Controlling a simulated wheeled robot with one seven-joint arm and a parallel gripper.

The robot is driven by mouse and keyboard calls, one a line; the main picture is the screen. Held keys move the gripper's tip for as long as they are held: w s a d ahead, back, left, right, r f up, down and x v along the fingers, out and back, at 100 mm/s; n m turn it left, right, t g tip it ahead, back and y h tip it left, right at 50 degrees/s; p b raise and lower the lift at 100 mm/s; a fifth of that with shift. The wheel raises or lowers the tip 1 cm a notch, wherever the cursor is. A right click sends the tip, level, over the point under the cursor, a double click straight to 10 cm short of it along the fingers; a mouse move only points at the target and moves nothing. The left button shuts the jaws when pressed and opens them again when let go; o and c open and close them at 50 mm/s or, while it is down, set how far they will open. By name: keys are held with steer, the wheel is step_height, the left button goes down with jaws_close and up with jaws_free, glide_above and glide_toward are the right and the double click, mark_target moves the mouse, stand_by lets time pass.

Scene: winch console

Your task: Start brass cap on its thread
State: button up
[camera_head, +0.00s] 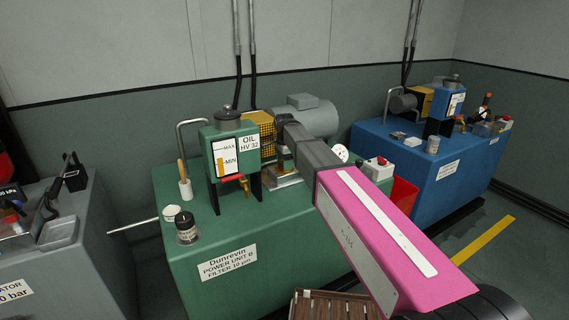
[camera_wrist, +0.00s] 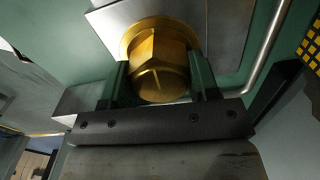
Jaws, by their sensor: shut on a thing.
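The brass cap (camera_wrist: 160,72) shows in the wrist view as a hexagonal body with a wider round brass rim behind it. My gripper (camera_wrist: 161,82) is shut on it, one dark green finger on each side. Behind the rim is a flat grey metal face (camera_wrist: 112,28). The thread is hidden behind the cap, so I cannot tell whether the cap touches it or sits straight on it. In the head view my gripper reaches the back of the green power unit (camera_head: 205,250), beside the oil tank (camera_head: 228,150); the cap is not clearly visible there.
A bent silver pipe (camera_wrist: 262,50) runs right of the cap. A yellow mesh guard (camera_head: 262,125) and grey motor (camera_head: 312,116) stand close behind my arm. A blue unit (camera_head: 425,165) stands at right.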

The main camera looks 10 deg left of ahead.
steer(key=shift+m, duration=0.4)
steer(key=shift+m, duration=1.1)
steer(key=shift+m, duration=0.5)
steer(key=m, duration=0.3)
steer(key=shift+m, duration=1.8)
steer(key=shift+m, duration=0.9)
steer(key=m, duration=0.3)
steer(key=shift+m, duration=0.4)
